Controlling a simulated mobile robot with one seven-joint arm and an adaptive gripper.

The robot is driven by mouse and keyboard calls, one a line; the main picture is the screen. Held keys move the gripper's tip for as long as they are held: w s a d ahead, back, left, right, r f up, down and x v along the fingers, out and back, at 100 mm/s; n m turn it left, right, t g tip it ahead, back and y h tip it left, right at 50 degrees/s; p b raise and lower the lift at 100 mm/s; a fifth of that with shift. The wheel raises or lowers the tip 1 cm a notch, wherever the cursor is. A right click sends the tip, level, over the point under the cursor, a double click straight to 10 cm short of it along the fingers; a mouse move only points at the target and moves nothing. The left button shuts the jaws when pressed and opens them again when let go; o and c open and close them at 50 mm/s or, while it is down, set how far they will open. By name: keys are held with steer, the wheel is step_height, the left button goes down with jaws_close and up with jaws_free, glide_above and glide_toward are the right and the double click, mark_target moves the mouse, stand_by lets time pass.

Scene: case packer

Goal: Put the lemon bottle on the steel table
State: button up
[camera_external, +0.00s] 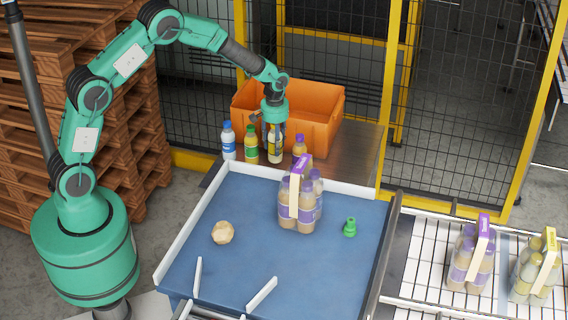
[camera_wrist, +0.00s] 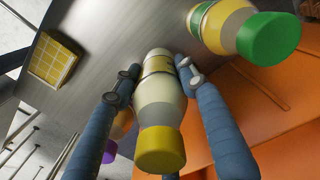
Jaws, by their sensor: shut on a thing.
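The lemon bottle (camera_external: 275,154), pale with a yellow cap, is upright between the fingers of my gripper (camera_external: 274,135). In the wrist view the bottle (camera_wrist: 158,112) shows its yellow cap towards the camera, and both blue-grey fingers of my gripper (camera_wrist: 160,75) close on its sides. The steel table (camera_external: 352,162) lies behind the blue work surface; its grey top (camera_wrist: 95,30) also shows in the wrist view. The bottle is over this table, among other bottles. I cannot tell whether its base touches the top.
A blue-capped bottle (camera_external: 228,142) and a green-capped bottle (camera_external: 251,146) stand left of it, a purple-capped bottle (camera_external: 299,146) right. An orange crate (camera_external: 322,103) is close behind. The blue surface (camera_external: 225,275) holds a bottle pack (camera_external: 300,205), a round tan object (camera_external: 222,232) and a green piece (camera_external: 349,228).

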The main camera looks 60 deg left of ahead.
steer(key=shift+f, duration=1.65)
steer(key=shift+f, duration=0.1)
steer(key=o, duration=1.4)
step_height(320, 180, up, 12)
steer(key=shift+r, duration=0.1)
